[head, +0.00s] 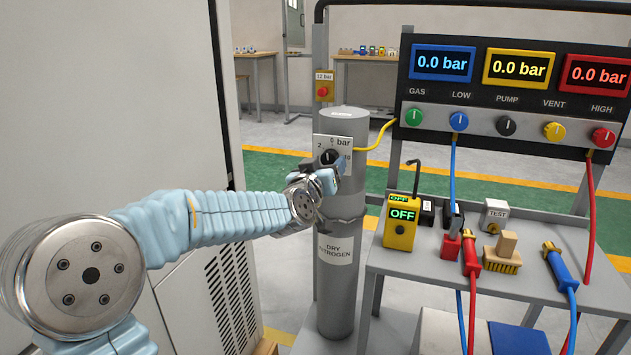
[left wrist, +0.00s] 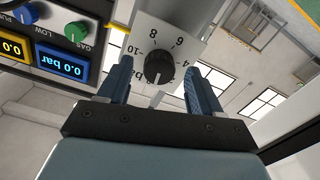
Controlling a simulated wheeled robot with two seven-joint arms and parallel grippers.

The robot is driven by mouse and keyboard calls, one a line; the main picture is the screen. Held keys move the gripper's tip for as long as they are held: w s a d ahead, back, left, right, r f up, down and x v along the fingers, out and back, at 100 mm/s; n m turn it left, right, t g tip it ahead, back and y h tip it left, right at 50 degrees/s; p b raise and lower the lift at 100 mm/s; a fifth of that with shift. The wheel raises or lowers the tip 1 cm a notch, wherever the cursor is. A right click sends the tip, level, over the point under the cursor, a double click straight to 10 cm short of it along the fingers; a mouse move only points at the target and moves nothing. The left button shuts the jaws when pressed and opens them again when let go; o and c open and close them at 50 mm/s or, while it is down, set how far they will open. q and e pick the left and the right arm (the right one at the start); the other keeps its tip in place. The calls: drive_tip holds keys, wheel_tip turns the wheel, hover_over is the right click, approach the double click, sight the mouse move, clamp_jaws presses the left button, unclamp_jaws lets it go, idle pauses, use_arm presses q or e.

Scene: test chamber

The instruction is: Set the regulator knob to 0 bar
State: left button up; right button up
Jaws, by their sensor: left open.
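The black regulator knob (head: 328,157) sits on a pale dial plate (head: 347,143) on the grey dry nitrogen cylinder (head: 342,280). In the left wrist view the knob (left wrist: 158,68) is upside down, with 2, 4, 6, 8, 10 and "bar" around it. A small light mark shows at its lower edge, between the 2 and "bar"; its exact reading is too small to tell. My left gripper (head: 335,174) is open in front of the dial, with one finger on each side of the knob and gaps between. My right gripper is out of view.
A gauge panel (head: 506,85) with three 0.0 bar displays stands at the right. Below it, a bench (head: 385,257) holds a yellow meter (head: 401,226) reading OFF, a brush (head: 503,258) and hose ends. A yellow hose (head: 378,141) runs from the cylinder. A large cabinet (head: 110,130) stands at the left.

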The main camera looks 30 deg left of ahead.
use_arm(q)
drive_tip(key=v, duration=1.1)
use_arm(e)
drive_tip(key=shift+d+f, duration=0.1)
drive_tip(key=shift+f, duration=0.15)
use_arm(q)
drive_tip(key=shift+s+d, duration=0.1)
